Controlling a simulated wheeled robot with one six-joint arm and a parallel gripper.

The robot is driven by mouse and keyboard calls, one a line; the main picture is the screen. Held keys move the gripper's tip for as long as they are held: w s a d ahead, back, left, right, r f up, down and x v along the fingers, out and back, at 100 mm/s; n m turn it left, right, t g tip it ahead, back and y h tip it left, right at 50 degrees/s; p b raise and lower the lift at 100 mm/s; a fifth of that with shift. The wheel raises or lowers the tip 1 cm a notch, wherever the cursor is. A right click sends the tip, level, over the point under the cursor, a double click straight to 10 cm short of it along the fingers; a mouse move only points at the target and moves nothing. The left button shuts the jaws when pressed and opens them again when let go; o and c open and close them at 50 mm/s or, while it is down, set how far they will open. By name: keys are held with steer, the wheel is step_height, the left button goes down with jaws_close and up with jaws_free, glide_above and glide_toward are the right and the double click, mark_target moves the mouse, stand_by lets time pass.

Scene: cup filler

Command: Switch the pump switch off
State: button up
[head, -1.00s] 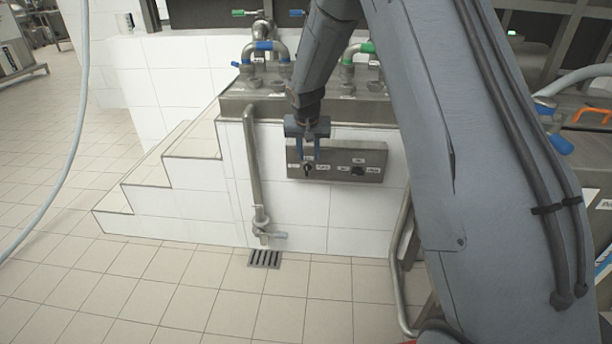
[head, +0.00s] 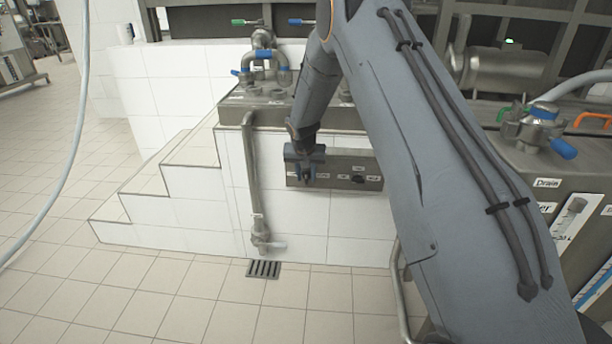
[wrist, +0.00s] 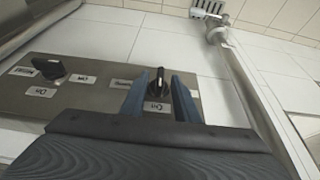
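A grey metal switch panel (head: 335,161) is mounted on the white tiled wall. It carries two black rotary knobs, and I cannot clearly read which label names the pump. One knob (wrist: 158,84) is between my gripper's blue fingers in the wrist view, with a visible gap on each side. A small label (wrist: 157,107) lies beside it, upside down in this view. The other knob (wrist: 48,68) stands at the left there and shows at the right in the head view (head: 358,179). My gripper (head: 307,180) is open around the first knob, which it mostly hides in the head view.
A vertical metal pipe (head: 254,185) runs down the wall left of the panel. Tiled steps (head: 150,195) rise further left. A floor drain (head: 264,269) lies below. Pipes with blue-handled valves (head: 264,56) stand above. A steel machine (head: 545,170) is at the right.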

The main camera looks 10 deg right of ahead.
jaws_close()
steer(key=shift+a+b, duration=0.1)
steer(key=shift+b, duration=0.2)
steer(key=h+b, duration=0.3)
steer(key=b, duration=0.1)
steer(key=shift+w+a+f+n+g, duration=0.25)
steer(key=shift+a+n+g, duration=0.15)
steer(key=shift+w+a+f+n+g+h+b, duration=0.1)
steer(key=shift+a+f+n+g+h+b, duration=0.35)
steer(key=shift+h+b, duration=1.75)
steer(key=shift+s+f+n+g+h+b, duration=0.15)
steer(key=shift+n+h+b, duration=0.6)
steer(key=shift+h+b, duration=1.4)
steer(key=shift+w+a+f+n+g+h+b, duration=0.2)
steer(key=shift+f+n+g+h+b, duration=0.3)
steer(key=shift+h+b, duration=1.65)
steer(key=shift+r+h, duration=0.15)
steer(key=shift+h, duration=0.25)
